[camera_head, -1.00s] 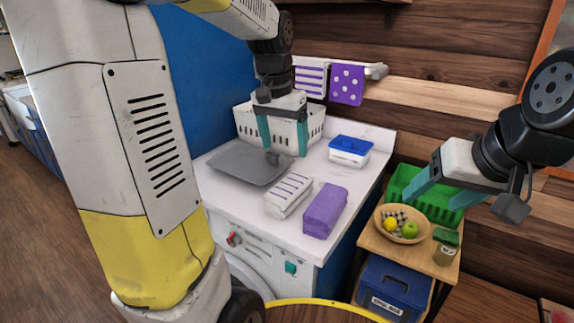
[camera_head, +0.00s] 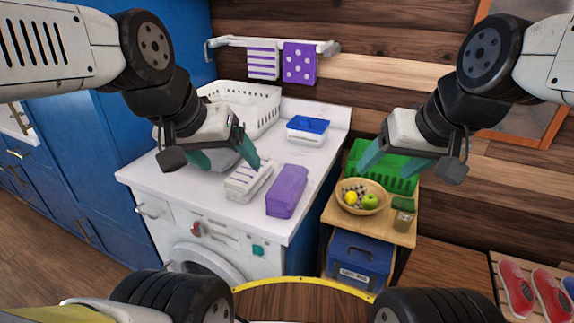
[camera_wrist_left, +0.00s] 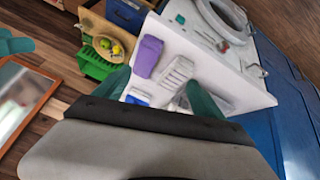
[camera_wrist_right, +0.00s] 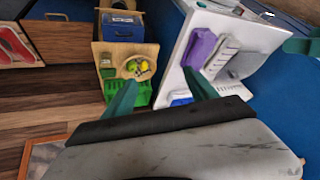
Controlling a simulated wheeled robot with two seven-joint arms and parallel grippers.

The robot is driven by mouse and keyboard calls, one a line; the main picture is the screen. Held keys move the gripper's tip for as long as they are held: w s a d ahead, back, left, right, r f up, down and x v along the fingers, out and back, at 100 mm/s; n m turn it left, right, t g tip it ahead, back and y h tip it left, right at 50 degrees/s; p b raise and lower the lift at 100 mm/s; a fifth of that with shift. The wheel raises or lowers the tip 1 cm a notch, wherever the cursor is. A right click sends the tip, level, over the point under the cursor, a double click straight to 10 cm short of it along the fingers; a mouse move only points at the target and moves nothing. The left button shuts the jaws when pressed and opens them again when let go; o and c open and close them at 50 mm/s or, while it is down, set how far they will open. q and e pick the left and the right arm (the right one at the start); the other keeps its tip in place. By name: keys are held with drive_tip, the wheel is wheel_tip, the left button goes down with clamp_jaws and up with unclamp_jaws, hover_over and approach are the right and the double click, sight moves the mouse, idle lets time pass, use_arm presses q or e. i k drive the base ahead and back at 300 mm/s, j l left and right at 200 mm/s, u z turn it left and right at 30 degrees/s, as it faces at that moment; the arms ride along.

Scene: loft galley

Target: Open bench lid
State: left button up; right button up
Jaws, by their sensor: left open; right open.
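I cannot pick out a bench or its lid for certain. My left gripper (camera_head: 225,160) is open and empty, raised in front of the white counter (camera_head: 225,215). Its two teal fingers are spread in the left wrist view (camera_wrist_left: 158,92). My right gripper (camera_head: 395,167) is open and empty, raised before the green crate (camera_head: 403,182), with fingers apart in the right wrist view (camera_wrist_right: 161,92).
The counter holds a striped bundle (camera_head: 246,183), a purple bundle (camera_head: 287,190), a blue-topped box (camera_head: 307,131) and a white basket (camera_head: 257,112). A side table has a fruit bowl (camera_head: 375,205), with a blue bin (camera_head: 358,262) below. Red shoes (camera_head: 515,288) sit right.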

sight(433, 263)
drive_tip(key=z, duration=0.4)
drive_tip(key=k+j+z, duration=0.1)
drive_tip(key=z, duration=0.75)
drive_tip(key=k+z, duration=0.1)
drive_tip(key=z, duration=0.3)
drive_tip(key=i+j+z, duration=0.2)
drive_tip(key=i, duration=0.2)
drive_tip(key=l, duration=0.1)
